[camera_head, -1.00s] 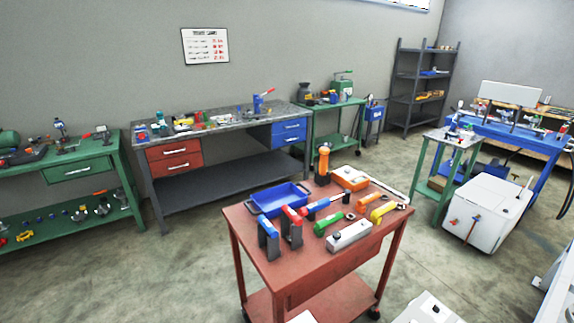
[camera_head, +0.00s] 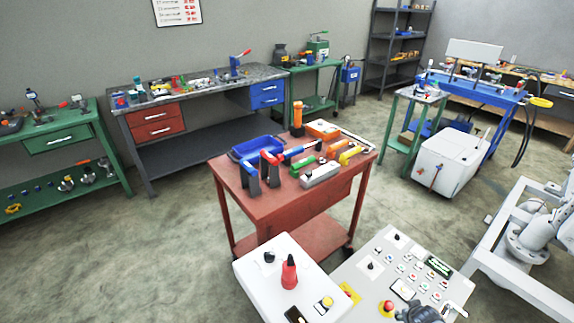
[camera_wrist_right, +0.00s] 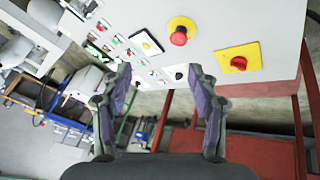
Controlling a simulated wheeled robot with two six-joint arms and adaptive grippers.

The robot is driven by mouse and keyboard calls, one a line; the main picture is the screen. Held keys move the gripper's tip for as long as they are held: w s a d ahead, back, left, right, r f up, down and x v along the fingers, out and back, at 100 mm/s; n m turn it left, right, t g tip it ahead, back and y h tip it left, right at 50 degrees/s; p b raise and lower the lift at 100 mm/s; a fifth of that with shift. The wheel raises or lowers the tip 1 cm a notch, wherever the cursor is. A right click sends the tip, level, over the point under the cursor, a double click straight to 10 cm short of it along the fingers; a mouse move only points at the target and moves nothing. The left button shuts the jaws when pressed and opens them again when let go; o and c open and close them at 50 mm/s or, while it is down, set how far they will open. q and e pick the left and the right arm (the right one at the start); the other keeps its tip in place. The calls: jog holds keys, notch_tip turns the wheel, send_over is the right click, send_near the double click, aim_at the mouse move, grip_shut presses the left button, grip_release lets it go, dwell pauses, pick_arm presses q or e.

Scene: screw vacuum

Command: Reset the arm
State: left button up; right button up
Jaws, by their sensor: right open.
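A grey-white control panel (camera_head: 375,262) with several buttons and knobs stands at the bottom of the head view. It also fills the top of the right wrist view, with a red mushroom button on yellow (camera_wrist_right: 179,37) and a red rotary knob on a yellow plate (camera_wrist_right: 239,61). A white robot arm (camera_head: 540,235) stands on a pale frame at the right edge of the head view. My right gripper (camera_wrist_right: 159,68) is open and empty, its fingers pointing at the panel. In the head view, its dark body (camera_head: 420,313) shows at the panel's lower edge. My left gripper is not in view.
A white box (camera_head: 262,290) with a red cone-shaped part adjoins the panel's left side. Behind it stands a red cart (camera_head: 285,200) with tools and a blue tray (camera_head: 255,147). Workbenches line the walls. Open floor lies around the cart.

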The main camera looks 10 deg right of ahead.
jog(key=s+d+f+n+g+h, duration=0.1)
jog(key=s+d+f, duration=0.3)
jog(key=s+d, duration=0.35)
jog(key=s+d+f+n+g, duration=0.1)
jog(key=s+d+f+n, duration=0.1)
jog(key=s+d+f, duration=0.35)
jog(key=s+d+f+n+g+h, duration=0.1)
jog(key=s+d+f, duration=0.2)
jog(key=s+d, duration=0.55)
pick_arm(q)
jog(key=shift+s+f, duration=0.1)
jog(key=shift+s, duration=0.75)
pick_arm(e)
jog(key=s+a+f+y, duration=0.1)
jog(key=a+f, duration=0.3)
jog(key=a, duration=0.9)
jog(key=s+a+f+m+y, duration=0.1)
jog(key=a+f, duration=0.3)
jog(key=a, duration=0.9)
jog(key=s+a+f+m+y, duration=0.1)
jog(key=s+a+f+y, duration=0.2)
jog(key=a, duration=1)
jog(key=shift+a+f, duration=0.3)
jog(key=shift+f, duration=0.4)
